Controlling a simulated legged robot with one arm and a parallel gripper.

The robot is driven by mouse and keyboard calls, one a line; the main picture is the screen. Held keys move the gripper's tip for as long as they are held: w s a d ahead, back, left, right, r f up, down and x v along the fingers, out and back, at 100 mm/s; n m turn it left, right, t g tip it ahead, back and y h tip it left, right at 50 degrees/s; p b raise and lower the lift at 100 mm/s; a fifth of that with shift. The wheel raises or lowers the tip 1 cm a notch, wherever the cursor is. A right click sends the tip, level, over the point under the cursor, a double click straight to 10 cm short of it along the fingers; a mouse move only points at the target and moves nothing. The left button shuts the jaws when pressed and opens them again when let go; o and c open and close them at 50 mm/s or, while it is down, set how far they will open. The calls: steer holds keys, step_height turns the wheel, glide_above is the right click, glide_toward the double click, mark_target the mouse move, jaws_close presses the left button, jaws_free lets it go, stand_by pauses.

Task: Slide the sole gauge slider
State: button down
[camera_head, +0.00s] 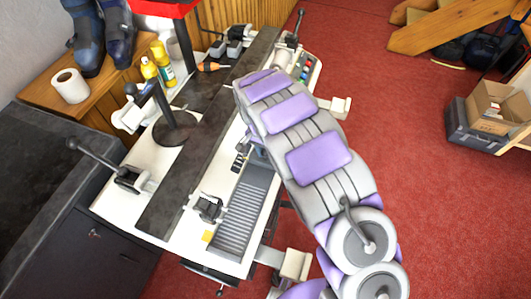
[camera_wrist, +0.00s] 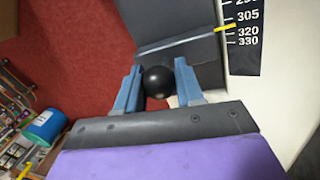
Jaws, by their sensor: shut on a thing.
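In the wrist view, my gripper (camera_wrist: 158,72) has its two blue-grey fingers on either side of a round black knob (camera_wrist: 157,82) and is shut on it. The knob belongs to the sole gauge slider, a dark grey block (camera_wrist: 180,48) with a light line across it. A yellow pointer (camera_wrist: 225,28) sits beside the black scale (camera_wrist: 246,55), between the 305 and 320 marks. In the head view, my grey and purple arm reaches over the bench and hides the gripper and knob.
The white bench (camera_head: 110,205) carries clamps with levers (camera_head: 128,178), a dark post base (camera_head: 175,128), bottles (camera_head: 163,65) and a screwdriver (camera_head: 208,67). A ribbed grey tray (camera_head: 240,215) lies near its front. Cardboard boxes (camera_head: 495,105) stand far right; red floor between is clear.

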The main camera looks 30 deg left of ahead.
steer(key=w, duration=0.2)
steer(key=w+a+p, duration=0.1)
steer(key=w, duration=0.1)
steer(key=shift+w, duration=0.35)
steer(key=shift+w+d+r, duration=0.1)
steer(key=shift+w+r, duration=0.05)
steer(key=shift+w, duration=0.4)
steer(key=shift+w, duration=0.1)
steer(key=c, duration=1.1)
jaws_free()
steer(key=o, duration=0.3)
steer(key=shift+w, duration=0.15)
steer(key=shift+o, duration=0.2)
steer(key=a+r+p, duration=0.1)
steer(key=a+r, duration=0.1)
steer(key=r, duration=0.6)
steer(key=a+r+p, duration=0.1)
steer(key=r+p, duration=0.1)
steer(key=r, duration=0.6)
steer(key=shift+a+r+p, duration=0.3)
steer(key=shift+a, duration=0.1)
